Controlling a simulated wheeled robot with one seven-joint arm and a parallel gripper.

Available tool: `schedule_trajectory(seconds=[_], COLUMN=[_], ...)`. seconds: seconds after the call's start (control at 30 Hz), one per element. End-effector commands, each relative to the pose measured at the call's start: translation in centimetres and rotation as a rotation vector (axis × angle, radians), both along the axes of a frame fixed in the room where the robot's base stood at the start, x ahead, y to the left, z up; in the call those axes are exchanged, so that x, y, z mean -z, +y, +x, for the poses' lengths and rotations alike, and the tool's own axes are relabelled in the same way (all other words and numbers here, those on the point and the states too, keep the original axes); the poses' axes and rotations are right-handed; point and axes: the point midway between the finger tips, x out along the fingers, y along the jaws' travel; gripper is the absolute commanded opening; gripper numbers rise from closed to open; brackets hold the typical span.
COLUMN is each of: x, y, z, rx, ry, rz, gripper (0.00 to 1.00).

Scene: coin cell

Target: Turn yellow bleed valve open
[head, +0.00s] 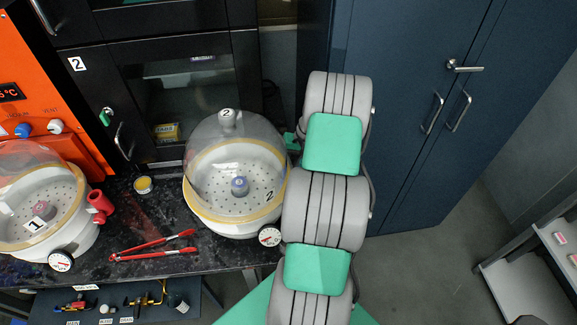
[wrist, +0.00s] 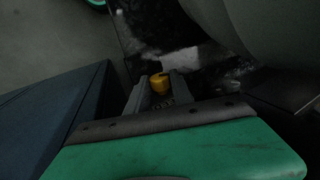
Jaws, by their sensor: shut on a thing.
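The yellow bleed valve (wrist: 159,83) shows in the wrist view as a small yellow knob between the two grey fingers of my gripper (wrist: 158,91). My gripper is shut on it, with a finger on each side. How far the valve is turned cannot be told, as the view is dark and the fingers hide its sides. In the head view my grey and green arm hides the valve and most of my gripper, beside the right side of the domed vessel marked 2 (head: 200,207).
A second domed vessel marked 1 (head: 80,240) stands at the left on the dark counter (head: 125,212). Red tongs (head: 152,252), a small yellow dish (head: 143,185) and a dial gauge (head: 269,236) are nearby. A blue cabinet (head: 405,130) stands behind at the right. Open floor lies right.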

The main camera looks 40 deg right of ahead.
Motion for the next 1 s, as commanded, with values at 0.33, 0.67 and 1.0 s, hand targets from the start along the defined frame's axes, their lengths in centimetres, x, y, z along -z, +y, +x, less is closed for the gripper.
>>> schedule_trajectory(seconds=[0.33,0.67,1.0], x=[0.0,0.0,-3.6], y=[0.0,0.0,-0.5], z=[-0.1,0.0,0.1], rx=[0.001,0.0,-0.01], ry=[0.002,0.002,0.001], rz=[-0.001,-0.001,-0.003], gripper=[0.39,0.49,0.49])
